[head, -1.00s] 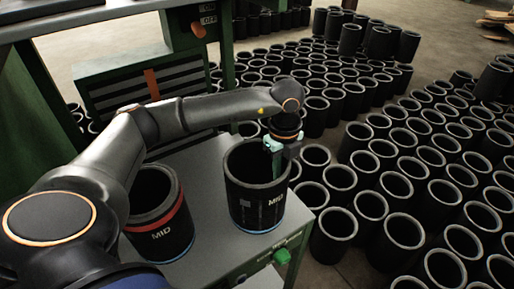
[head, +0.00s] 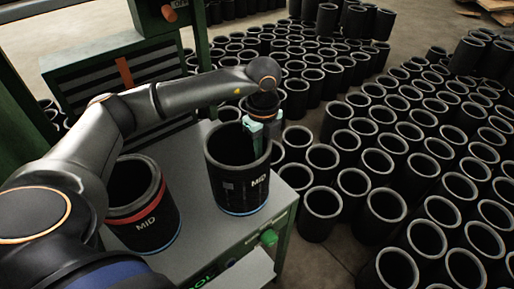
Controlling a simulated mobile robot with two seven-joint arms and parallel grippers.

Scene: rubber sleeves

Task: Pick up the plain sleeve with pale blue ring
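A black sleeve (head: 238,190) with a thin pale blue ring at its base stands upright on the grey bench top. It carries white "MID" lettering and a small grey square. My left gripper (head: 262,128) points down at its far right rim. One teal finger shows inside the opening, and the other appears to be just outside the wall. Whether the fingers press on the wall is unclear. A second black sleeve (head: 150,228), with a red ring near its top and "MID" lettering, stands to the left, partly behind my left arm. My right gripper is out of view.
Many black sleeves (head: 375,165) crowd the floor to the right and behind. A green drawer cabinet (head: 105,75) stands behind my arm.

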